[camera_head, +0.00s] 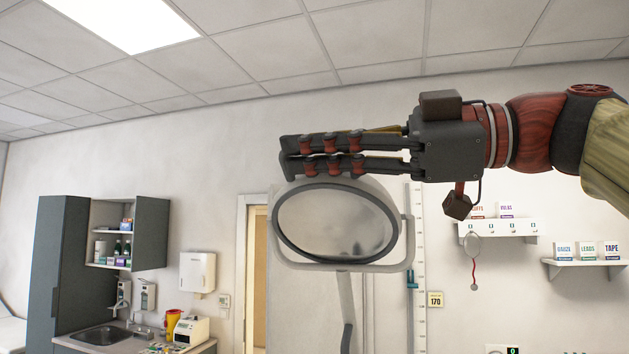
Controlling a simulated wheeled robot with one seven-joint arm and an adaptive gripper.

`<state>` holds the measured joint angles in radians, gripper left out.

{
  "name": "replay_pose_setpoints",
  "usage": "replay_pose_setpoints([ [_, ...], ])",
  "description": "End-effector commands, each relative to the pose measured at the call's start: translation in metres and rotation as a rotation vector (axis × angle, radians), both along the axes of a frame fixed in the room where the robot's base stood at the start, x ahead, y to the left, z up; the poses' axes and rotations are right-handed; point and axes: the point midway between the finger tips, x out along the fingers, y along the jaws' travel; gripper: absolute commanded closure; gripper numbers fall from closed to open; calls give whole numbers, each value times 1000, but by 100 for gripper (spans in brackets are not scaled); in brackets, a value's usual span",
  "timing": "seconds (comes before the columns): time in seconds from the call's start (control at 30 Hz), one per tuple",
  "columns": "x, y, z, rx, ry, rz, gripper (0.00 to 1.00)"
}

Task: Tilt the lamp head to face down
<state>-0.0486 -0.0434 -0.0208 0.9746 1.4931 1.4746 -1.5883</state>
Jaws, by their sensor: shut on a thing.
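The lamp head (338,223) is a pale rounded panel with a dark-rimmed glossy oval face. It stands near upright in the middle of the view, its oval face towards me. A pale yoke (409,243) runs along its right side and below it, on a stem (348,310) going down out of view. My gripper (287,156) reaches in from the right, its dark fingers with red joints lying level across the lamp head's top edge. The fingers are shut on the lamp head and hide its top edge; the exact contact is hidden.
A grey cabinet (60,265) with a sink counter (100,337) stands at the left. A white dispenser (197,271) hangs on the wall. Shelves with boxes (588,262) are at the right. The space above my gripper, up to the ceiling, is clear.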

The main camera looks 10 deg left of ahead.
Motion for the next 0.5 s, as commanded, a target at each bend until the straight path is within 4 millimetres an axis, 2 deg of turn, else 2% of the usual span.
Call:
replay_pose_setpoints([
  [0.03, 0, 0, -14, -3, -33, -2, 100],
  [0.5, -15, 1, -56, -34, -404, -3, 100],
])
